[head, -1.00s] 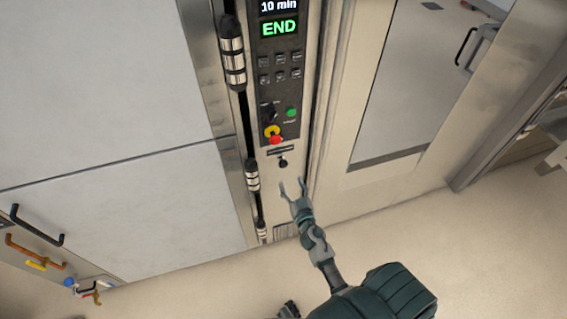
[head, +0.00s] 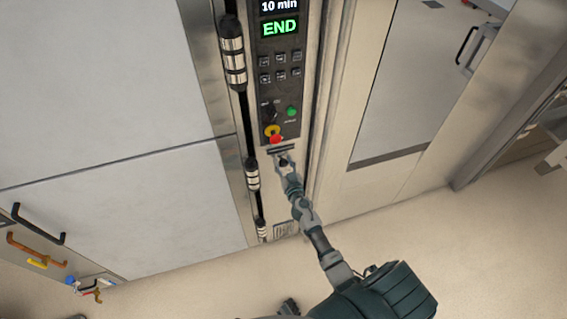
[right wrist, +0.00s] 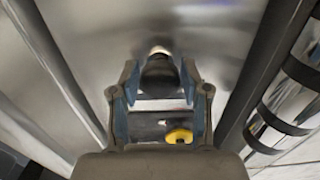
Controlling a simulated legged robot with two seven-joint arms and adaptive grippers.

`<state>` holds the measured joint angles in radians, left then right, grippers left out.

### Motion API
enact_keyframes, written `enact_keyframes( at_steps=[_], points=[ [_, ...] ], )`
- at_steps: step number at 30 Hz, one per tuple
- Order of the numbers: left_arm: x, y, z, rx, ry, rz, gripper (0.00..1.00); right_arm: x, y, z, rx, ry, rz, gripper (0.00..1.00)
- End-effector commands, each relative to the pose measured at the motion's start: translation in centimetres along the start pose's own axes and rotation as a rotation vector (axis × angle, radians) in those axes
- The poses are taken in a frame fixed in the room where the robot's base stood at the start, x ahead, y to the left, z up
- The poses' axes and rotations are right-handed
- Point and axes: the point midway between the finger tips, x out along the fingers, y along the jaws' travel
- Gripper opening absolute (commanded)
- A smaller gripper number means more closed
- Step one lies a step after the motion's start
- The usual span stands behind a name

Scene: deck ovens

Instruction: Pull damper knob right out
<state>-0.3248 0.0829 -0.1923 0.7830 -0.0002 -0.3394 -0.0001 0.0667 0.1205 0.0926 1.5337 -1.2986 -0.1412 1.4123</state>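The damper knob (head: 283,161) is a small black knob on the narrow control panel, below the red button and a dark slot. My right gripper (head: 284,157) is at the knob, its fingers on either side of it. In the right wrist view the dark knob (right wrist: 160,75) sits between the two blue-padded fingers of the gripper (right wrist: 160,78), with a pale stem or collar beyond it. The fingers are apart, and a narrow gap seems to show on each side of the knob. The gripper hides part of the knob in the head view. My left gripper is out of view.
Above the knob are a red button (head: 276,139) on a yellow ring, a green button (head: 291,111) and a display reading END (head: 280,28). A hinge column (head: 252,175) runs close on the left. A windowed oven door (head: 400,90) stands on the right.

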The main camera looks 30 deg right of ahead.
Motion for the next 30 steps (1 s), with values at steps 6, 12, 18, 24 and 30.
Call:
enact_keyframes(
  at_steps=[6,12,18,24,30],
  points=[
    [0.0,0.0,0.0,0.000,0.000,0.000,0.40,0.0,0.0,0.0,0.000,0.000,0.000,0.00],
    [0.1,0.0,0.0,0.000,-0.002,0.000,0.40,-1.4,-0.1,0.2,0.003,-0.003,0.000,0.00],
    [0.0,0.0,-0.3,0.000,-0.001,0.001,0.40,-4.8,-0.1,0.1,0.003,-0.002,-0.001,0.00],
    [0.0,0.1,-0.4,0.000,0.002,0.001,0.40,-5.5,0.0,0.1,0.000,-0.001,0.000,0.00],
    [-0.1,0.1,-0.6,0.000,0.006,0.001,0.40,-5.6,0.0,0.1,0.000,-0.002,0.000,0.47]
  ],
)
